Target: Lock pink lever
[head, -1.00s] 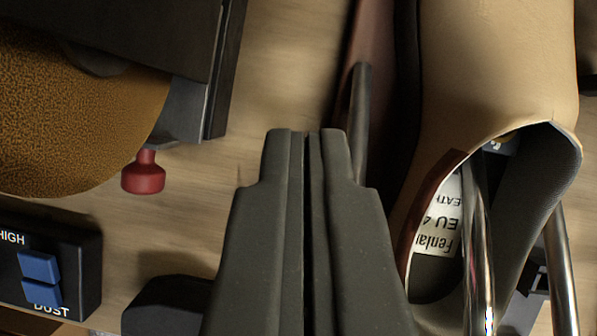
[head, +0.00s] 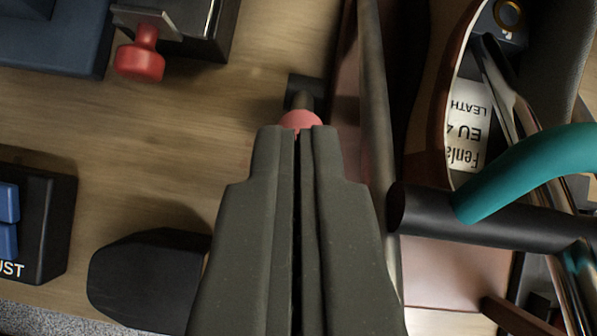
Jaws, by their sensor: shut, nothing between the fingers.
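My gripper (head: 297,130) is shut and empty in the middle of the head view. A pink-red knob (head: 301,119) shows just beyond its fingertips, on a short dark stem. The fingertips hide its near part, and I cannot tell whether they touch it. This looks like the pink lever's end. A second, redder knob (head: 140,63) sits at the upper left, apart from my gripper, on a grey bracket under a dark housing.
A shoe (head: 468,115) with a size label stands at the right on metal rods. A black bar (head: 480,222) and teal handle (head: 535,165) cross the lower right. A switch box (head: 38,215) and black block (head: 145,280) are at left. Bare wood (head: 190,140) lies between.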

